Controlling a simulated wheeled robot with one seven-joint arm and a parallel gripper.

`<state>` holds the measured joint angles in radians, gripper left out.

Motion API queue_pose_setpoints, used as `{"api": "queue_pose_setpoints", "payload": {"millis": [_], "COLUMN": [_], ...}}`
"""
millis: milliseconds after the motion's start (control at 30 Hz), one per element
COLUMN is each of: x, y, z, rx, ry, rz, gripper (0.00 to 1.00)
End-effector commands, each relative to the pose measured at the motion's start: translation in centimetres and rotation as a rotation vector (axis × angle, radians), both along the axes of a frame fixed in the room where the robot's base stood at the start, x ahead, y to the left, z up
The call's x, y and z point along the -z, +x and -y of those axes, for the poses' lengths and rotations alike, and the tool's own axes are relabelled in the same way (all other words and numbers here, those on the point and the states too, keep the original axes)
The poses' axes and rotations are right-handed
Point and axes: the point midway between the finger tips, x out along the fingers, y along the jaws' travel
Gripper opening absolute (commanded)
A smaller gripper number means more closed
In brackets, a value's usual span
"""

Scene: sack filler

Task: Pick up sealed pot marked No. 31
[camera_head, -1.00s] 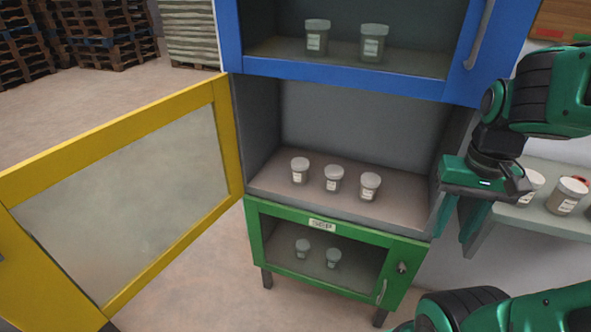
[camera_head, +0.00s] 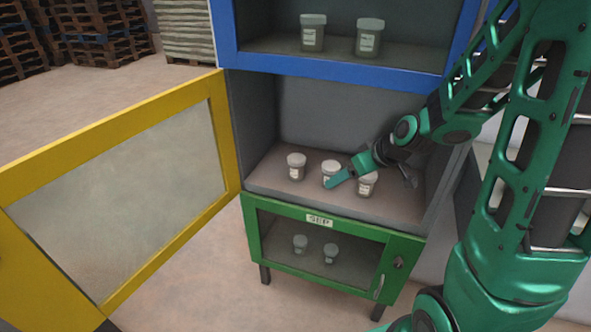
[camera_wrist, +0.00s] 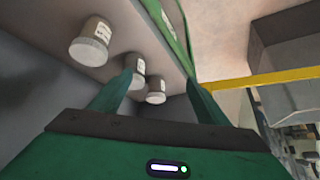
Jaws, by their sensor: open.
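Three white-lidded pots with pale labels stand in a row on the open middle shelf: a left pot (camera_head: 296,167), a middle pot (camera_head: 329,169) and a right pot (camera_head: 367,187). Their label numbers are too small to read, so I cannot tell which is No. 31. My gripper (camera_head: 337,180) is at the shelf, in front of the middle and right pots, partly covering both. In the wrist view my gripper (camera_wrist: 165,85) has its fingers apart. A near pot (camera_wrist: 90,42), a second pot (camera_wrist: 137,68) partly behind a finger, and a third pot (camera_wrist: 156,92) show there.
The yellow door (camera_head: 120,190) stands open at the left. The blue compartment (camera_head: 340,75) above holds two pots. The green cabinet (camera_head: 320,240) below is shut, with two pots behind its glass.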

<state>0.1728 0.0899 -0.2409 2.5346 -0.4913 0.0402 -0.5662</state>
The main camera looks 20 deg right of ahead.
Motion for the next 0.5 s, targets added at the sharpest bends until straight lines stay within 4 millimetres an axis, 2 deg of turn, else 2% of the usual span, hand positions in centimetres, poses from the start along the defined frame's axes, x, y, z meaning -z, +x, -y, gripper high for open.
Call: {"api": "queue_pose_setpoints", "payload": {"millis": [33,200,333,500], "x": [0.9,1.8,2.3,2.6], "y": [1.5,6.7,9.4,11.3], "z": [-1.0,-3.7,-4.6,-4.7], "rx": [-0.025,-0.071,-0.057,-0.023], "ry": [0.016,0.061,0.079,0.085], "rz": [0.045,0.244,0.364,0.454], "gripper": [0.69,0.69,0.69,0.69]}}
